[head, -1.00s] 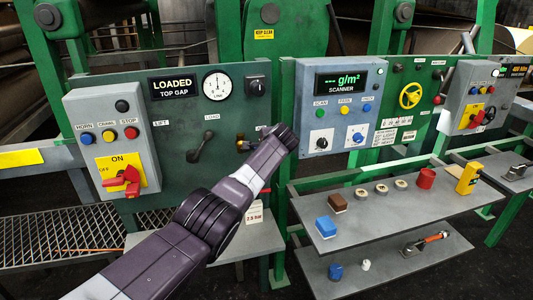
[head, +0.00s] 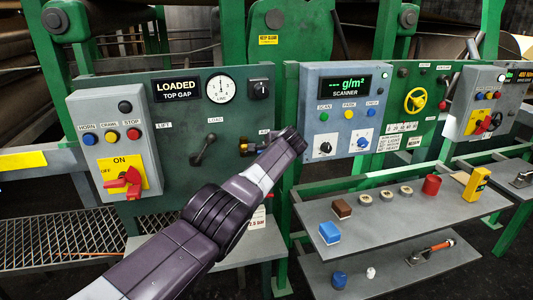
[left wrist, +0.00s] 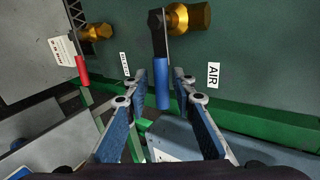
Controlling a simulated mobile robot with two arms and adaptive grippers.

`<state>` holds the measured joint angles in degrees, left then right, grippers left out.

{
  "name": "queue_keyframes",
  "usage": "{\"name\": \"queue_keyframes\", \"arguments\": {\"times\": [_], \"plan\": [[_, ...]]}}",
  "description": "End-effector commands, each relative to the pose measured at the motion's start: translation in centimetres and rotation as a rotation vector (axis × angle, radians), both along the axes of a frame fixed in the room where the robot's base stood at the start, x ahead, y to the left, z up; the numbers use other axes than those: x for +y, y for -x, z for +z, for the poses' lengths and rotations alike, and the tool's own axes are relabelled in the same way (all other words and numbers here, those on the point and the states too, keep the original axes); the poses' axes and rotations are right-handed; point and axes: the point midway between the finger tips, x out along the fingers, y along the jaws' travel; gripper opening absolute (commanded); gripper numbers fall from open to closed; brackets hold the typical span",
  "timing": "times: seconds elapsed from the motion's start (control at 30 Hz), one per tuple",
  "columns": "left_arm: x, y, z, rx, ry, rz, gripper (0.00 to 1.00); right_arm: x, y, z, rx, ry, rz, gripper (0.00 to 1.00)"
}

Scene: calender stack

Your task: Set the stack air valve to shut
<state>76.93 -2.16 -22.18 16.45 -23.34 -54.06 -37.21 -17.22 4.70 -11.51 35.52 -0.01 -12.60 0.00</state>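The air valve has a brass body (left wrist: 188,18) and a lever with a blue grip (left wrist: 162,88), beside an AIR label (left wrist: 213,75) in the left wrist view. The lever points down in that picture, crosswise to the brass body. My left gripper (left wrist: 164,82) is open, one finger on each side of the blue grip; contact cannot be told. In the head view a little brass (head: 243,141) shows beside my left wrist, which hides the lever and my fingers. My right gripper is not in view.
A second valve with a red grip (left wrist: 82,70) and a white tag (left wrist: 64,52) is left in the wrist view. A green rail (left wrist: 260,122) runs below. In the head view, the scanner box (head: 345,82) stands right of my arm, above a shelf (head: 400,217) holding loose items.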

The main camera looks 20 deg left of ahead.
Motion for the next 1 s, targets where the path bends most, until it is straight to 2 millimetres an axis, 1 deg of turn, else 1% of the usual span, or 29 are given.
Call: {"name": "queue_keyframes", "arguments": {"times": [0.37,0.57,1.0], "plan": [[-0.1,0.0,0.1,-0.003,0.003,0.0,0.29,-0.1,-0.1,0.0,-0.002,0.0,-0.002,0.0],[-0.5,0.3,0.5,-0.005,0.002,-0.001,0.29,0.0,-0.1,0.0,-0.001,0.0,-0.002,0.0],[-1.8,2.4,2.0,-0.004,0.002,-0.001,0.29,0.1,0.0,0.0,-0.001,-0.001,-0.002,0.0]]}}
